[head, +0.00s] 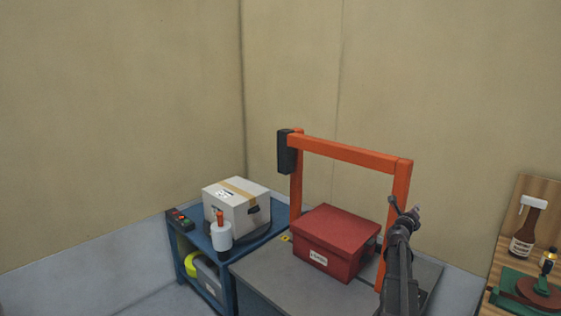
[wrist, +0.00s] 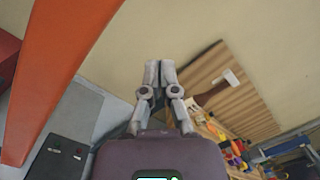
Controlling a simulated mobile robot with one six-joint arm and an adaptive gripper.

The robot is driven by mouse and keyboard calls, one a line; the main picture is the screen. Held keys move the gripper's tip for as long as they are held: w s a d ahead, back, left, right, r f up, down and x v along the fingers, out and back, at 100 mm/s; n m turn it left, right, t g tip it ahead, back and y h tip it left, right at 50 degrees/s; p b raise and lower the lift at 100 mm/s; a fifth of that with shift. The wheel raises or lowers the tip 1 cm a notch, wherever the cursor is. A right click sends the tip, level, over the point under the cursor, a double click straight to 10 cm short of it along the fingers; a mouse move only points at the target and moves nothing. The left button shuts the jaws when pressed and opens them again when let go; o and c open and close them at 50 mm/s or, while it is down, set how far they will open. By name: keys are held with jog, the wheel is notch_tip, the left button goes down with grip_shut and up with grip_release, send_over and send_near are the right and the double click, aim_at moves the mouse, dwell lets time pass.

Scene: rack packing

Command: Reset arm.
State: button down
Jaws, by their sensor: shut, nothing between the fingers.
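My arm rises at the right of the head view, in front of the right post of an orange frame. My gripper (head: 417,211) is at its top end, raised above the grey table and pointing up. In the wrist view, the two fingers of my gripper (wrist: 160,66) lie together with nothing between them. The gripper is shut and empty. It is apart from the box and the shelf. The lower part of my arm runs out of the head view at the bottom.
An orange frame (head: 345,150) stands over a grey table (head: 270,275) with a closed red box (head: 337,240). Right is a wooden bench with a brown bottle (head: 527,228).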

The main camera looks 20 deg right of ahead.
jog(key=w+a+f+n+t+y, duration=0.1)
jog(key=w+a+n+t+y, duration=0.4)
jog(key=w+a+n, duration=0.5)
jog(key=w+a+f+n+y, duration=0.1)
jog(key=a+f+n+y, duration=0.3)
jog(key=a, duration=0.7)
jog(key=w+a+f+n+y, duration=0.15)
jog(key=a+n+y, duration=0.35)
jog(key=a, duration=0.5)
jog(key=a+f+n+y, duration=0.3)
jog(key=a+n, duration=0.2)
jog(key=a, duration=0.6)
jog(key=s+a+f+n+g+y, duration=0.1)
jog(key=s+a+f+n+g, duration=0.35)
jog(key=a, duration=0.35)
jog(key=s+a+f+n+g+y, duration=0.1)
jog(key=s+a+f+n+g, duration=0.2)
jog(key=s+a+n, duration=0.35)
jog(key=s+a+f+n+g+h, duration=0.1)
jog(key=s+a+f+n+g, duration=0.2)
jog(key=s, duration=0.9)
jog(key=a+n+g, duration=0.1)
jog(key=a+g, duration=0.2)
jog(key=a, duration=0.1)
jog(key=shift+a+h, duration=0.15)
jog(key=shift+h, duration=0.25)
